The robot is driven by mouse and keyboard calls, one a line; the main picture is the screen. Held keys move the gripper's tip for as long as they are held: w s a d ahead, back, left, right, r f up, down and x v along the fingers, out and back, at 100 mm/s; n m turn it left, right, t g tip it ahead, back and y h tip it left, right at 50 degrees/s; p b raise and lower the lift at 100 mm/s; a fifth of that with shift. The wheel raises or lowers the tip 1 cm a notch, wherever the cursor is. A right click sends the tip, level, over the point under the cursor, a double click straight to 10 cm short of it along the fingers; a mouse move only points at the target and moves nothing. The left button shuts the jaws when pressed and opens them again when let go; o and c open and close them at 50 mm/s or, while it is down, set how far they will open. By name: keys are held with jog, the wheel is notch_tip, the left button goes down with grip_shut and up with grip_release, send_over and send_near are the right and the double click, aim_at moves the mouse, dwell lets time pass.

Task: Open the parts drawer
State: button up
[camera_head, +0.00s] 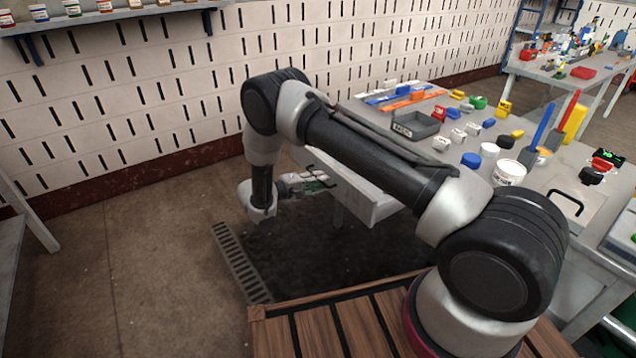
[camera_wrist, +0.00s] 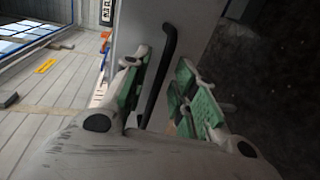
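The parts drawer (camera_head: 352,193) is a pale grey box at the near edge of the workbench, partly behind my arm in the head view. I cannot tell how far it stands out. Its front (camera_wrist: 200,28) shows in the wrist view with a black bar handle (camera_wrist: 165,62). My gripper (camera_head: 312,184) is at the drawer front. In the wrist view its green-padded fingers (camera_wrist: 160,90) are apart, one on each side of the handle. The handle lies nearer the left finger; I cannot tell whether they touch.
The workbench top (camera_head: 375,112) carries a grey tray (camera_head: 415,124), a white tub (camera_head: 508,173) and several small coloured parts. A floor grate (camera_head: 240,262) lies below the gripper. The floor to the left is clear. A wall shelf (camera_head: 110,14) holds jars.

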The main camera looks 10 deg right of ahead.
jog(key=v, duration=1.2)
dwell(0.3)
